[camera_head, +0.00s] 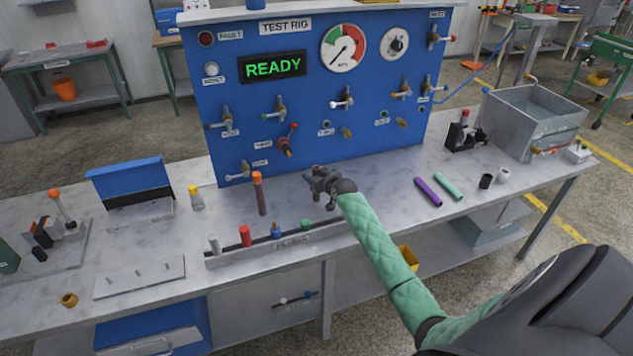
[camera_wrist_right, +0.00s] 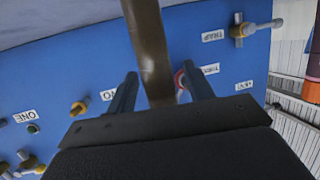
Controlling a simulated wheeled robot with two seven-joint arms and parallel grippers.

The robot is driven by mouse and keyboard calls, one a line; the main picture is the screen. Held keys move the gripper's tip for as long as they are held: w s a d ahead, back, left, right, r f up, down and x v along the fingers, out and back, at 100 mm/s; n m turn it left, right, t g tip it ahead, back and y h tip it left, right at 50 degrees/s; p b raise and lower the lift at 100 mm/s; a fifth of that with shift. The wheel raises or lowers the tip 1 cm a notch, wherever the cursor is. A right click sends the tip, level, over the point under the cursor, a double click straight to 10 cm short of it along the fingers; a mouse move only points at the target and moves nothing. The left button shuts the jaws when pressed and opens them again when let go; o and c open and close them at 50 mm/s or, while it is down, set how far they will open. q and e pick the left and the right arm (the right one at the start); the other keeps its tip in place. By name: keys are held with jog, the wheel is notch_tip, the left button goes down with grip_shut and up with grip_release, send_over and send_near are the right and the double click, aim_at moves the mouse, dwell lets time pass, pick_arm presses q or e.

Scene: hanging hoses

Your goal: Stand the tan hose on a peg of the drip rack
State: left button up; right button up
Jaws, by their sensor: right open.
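My right gripper (camera_head: 318,186) is in front of the blue test rig, above the bench. In the right wrist view its two fingers (camera_wrist_right: 158,74) are apart. A brown tube (camera_wrist_right: 148,40), which looks like the tan hose, runs between them; I cannot tell whether it touches either finger. It is not clear in the head view. A reddish-brown rod with an orange top (camera_head: 260,194) stands upright left of my gripper. A pale plate with small pins (camera_head: 140,279), which may be the drip rack, lies at the front left. My left gripper is not in view.
The blue test rig (camera_head: 215,100) carries valves and stubs. A low strip (camera_head: 225,257) with coloured stubs runs along the bench's front. A purple tube (camera_head: 428,192) and a teal tube (camera_head: 448,186) lie at right. A metal tank (camera_head: 520,130) stands beyond them.

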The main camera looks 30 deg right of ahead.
jog(key=shift+w+f, duration=0.25)
jog(key=shift+w, duration=0.05)
jog(key=c, duration=1.1)
jog(key=shift+o, duration=0.2)
jog(key=shift+r, duration=0.1)
